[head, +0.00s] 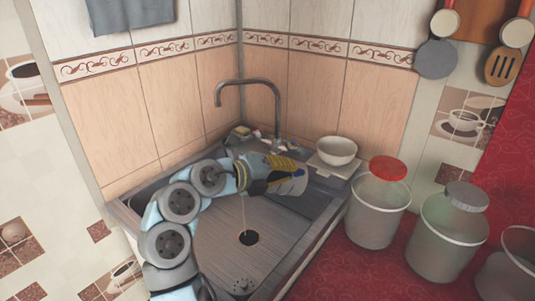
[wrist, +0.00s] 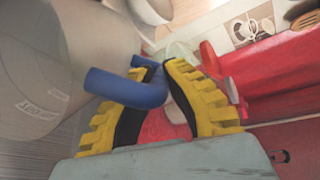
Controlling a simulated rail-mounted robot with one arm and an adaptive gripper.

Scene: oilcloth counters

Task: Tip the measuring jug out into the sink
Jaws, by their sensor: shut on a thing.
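My gripper (head: 276,171) is shut on the blue handle (wrist: 125,88) of the measuring jug (wrist: 50,60). The jug is a pale, greyish vessel with printed marks, filling the left of the wrist view. In the head view the jug (head: 293,184) shows tilted beside my gripper, above the right part of the sink; its mouth and contents cannot be made out. The metal sink (head: 215,255) lies below, with a dark round drain (head: 249,238). A thin pale vertical line runs down from near my gripper toward the drain; I cannot tell whether it is liquid.
A tap (head: 277,115) stands behind the sink. A white bowl (head: 337,150) sits on the sink's back right ledge. A red-lidded bin (head: 377,212) and a grey-lidded bin (head: 445,225) stand on the red counter to the right. A sponge (head: 240,132) lies near the tap.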

